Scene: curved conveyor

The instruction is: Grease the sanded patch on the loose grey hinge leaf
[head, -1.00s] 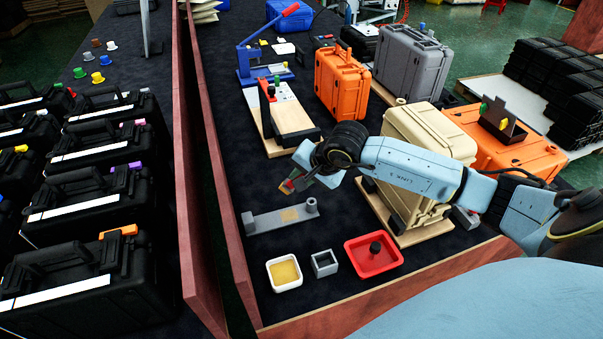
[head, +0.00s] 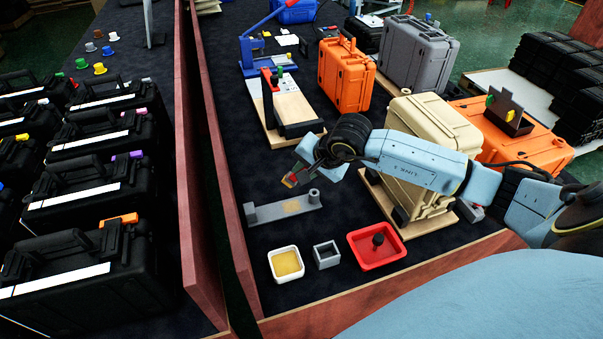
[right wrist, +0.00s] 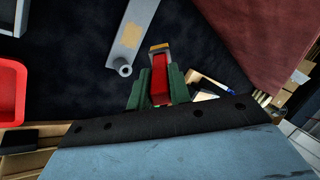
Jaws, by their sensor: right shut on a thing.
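The loose grey hinge leaf (head: 262,214) lies on the dark table, with a tan sanded patch (head: 296,205) near its right end and an upright round knuckle at that end. It also shows in the right wrist view (right wrist: 135,22). My right gripper (right wrist: 158,85) is shut on a red-handled tool (right wrist: 159,80) with a tan tip. In the head view the tool tip (head: 289,181) hangs above and just behind the leaf, apart from the patch. A white dish of yellow grease (head: 287,263) stands in front of the leaf. My left gripper is out of view.
A small grey open box (head: 326,255) and a red tray (head: 362,252) with a black knob stand right of the dish. A red-brown wall (head: 215,190) borders the table on the left.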

